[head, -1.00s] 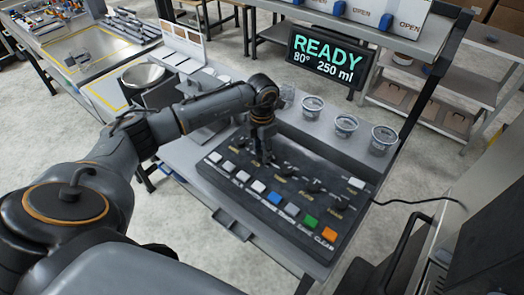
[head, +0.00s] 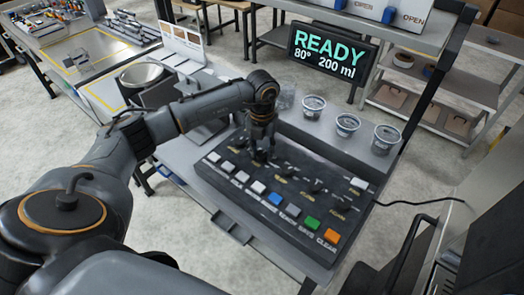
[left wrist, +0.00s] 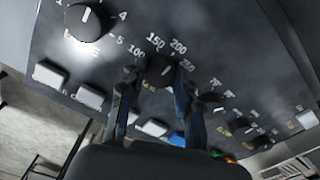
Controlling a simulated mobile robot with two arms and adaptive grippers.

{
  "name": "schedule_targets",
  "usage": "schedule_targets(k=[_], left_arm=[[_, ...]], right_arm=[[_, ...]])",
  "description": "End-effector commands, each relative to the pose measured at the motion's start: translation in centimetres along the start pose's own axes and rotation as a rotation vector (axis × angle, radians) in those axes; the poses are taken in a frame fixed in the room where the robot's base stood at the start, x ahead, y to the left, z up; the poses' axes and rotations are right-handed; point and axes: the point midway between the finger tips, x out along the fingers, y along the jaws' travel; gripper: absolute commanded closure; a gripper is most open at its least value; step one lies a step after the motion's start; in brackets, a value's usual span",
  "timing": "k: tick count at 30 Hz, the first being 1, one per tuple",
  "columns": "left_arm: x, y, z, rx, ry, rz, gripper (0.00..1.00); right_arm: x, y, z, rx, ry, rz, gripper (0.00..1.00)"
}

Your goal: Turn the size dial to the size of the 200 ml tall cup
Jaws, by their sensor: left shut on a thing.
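The size dial (left wrist: 161,70) is a black knob marked 100, 150, 200 and 250, on a dark control panel (head: 300,178). Its white pointer line faces toward the 200 mark in the left wrist view. My left gripper (left wrist: 158,82) has its fingers on both sides of this knob and is shut on it. In the head view my left gripper (head: 261,150) reaches down onto the panel and hides most of the dial. The display (head: 331,54) reads READY, 80° and 200 ml. No cup is clearly labelled as the 200 ml tall one. My right gripper is not in view.
Another knob (left wrist: 88,20) with numbers up to 5 sits beside the dial. More knobs (head: 317,186) are along the panel, with a row of coloured buttons (head: 312,222) in front. Clear cups (head: 347,125) stand on the ledge behind. A black cable runs off to the right.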

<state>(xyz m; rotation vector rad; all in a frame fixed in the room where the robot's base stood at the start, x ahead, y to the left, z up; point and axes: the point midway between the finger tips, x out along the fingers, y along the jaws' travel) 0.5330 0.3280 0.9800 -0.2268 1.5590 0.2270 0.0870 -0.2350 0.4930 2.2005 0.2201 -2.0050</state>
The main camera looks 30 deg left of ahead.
Motion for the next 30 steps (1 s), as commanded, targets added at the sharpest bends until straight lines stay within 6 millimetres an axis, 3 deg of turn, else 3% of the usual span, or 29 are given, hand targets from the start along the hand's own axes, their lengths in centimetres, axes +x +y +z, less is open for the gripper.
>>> schedule_targets(k=[16,17,19,30], left_arm=[[-0.07,0.03,0.05,-0.027,-0.002,0.000,0.98],[-0.07,0.03,0.06,-0.026,-0.002,0.000,0.61],[-0.07,0.02,0.05,-0.026,-0.002,0.000,0.46],[-0.35,0.01,0.05,-0.026,-0.001,0.000,0.44]], right_arm=[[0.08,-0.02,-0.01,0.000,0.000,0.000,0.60],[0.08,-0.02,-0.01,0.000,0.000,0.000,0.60],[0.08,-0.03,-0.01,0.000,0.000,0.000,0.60],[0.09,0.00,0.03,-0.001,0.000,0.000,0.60]])
